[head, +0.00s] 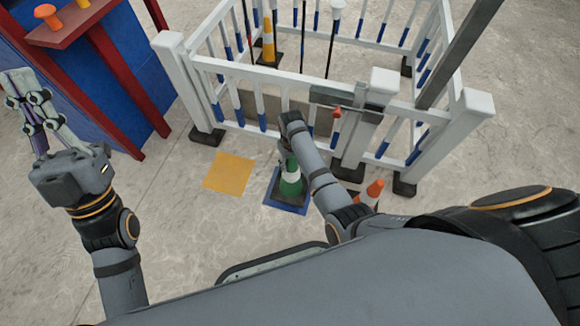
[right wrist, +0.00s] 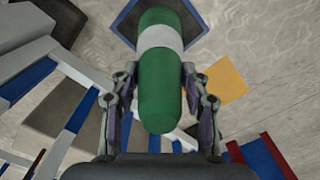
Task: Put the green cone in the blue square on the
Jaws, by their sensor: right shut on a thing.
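The green cone (head: 290,182) with a white band stands upright over the blue square (head: 270,201) on the floor. Its dark base covers most of the square, and blue edges show around it. I cannot tell whether the base touches the floor. My right gripper (right wrist: 160,88) is shut on the green cone, with one finger on each side of its upper part. In the head view my right forearm hides part of the cone. My left gripper (head: 28,88) is open and empty, raised at the far left, away from the cone.
A yellow square (head: 229,174) lies left of the blue one. A white and blue fence (head: 262,72) stands just behind, with a yellow cone (head: 268,45) inside. An orange cone (head: 374,189) is at right, partly hidden. A blue and red structure (head: 95,75) stands at left.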

